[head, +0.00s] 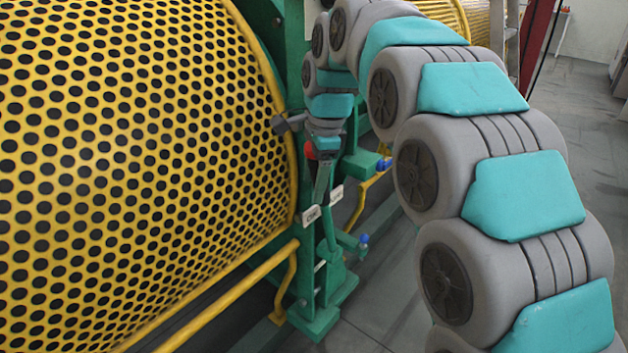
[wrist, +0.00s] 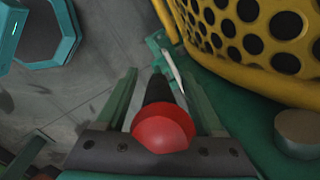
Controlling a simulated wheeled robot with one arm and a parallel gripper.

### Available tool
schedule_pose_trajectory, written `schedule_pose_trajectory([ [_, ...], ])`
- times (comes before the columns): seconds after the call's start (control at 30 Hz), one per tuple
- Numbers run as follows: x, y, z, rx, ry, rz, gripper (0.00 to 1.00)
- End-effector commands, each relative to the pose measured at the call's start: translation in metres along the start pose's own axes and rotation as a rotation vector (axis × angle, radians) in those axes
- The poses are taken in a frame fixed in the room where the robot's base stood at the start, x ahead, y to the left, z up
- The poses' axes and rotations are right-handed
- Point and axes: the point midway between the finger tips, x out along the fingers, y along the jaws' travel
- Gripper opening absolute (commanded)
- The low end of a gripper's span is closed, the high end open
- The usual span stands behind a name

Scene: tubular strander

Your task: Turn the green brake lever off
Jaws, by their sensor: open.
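The brake lever (head: 321,185) stands beside the yellow perforated guard, above a green base. Its red knob (head: 312,151) is partly hidden by my gripper (head: 322,143) in the head view. In the wrist view the red knob (wrist: 163,130) sits close to the palm, with a black shaft (wrist: 158,90) beyond it. My gripper (wrist: 160,80) is open, with one finger on each side of the knob and shaft. Gaps show between fingers and shaft, though contact at the knob is hard to tell. Two small white labels (head: 311,215) are fixed near the lever, their text barely readable.
The yellow perforated guard (head: 130,150) fills the left, with a yellow rail (head: 235,295) below it. Blue-tipped green handles (head: 362,241) stick out near the lever base. Grey floor (head: 385,285) is open between the machine and my arm.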

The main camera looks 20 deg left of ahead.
Motion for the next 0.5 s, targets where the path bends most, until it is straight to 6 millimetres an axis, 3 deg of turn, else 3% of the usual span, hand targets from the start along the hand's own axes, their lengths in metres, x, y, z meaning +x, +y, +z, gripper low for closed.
schedule_pose_trajectory([
  [0.17, -0.014, 0.000, 0.000, 0.001, 0.000, 0.000, 0.69],
  [0.5, -0.060, -0.001, -0.001, 0.001, 0.001, -0.002, 0.69],
])
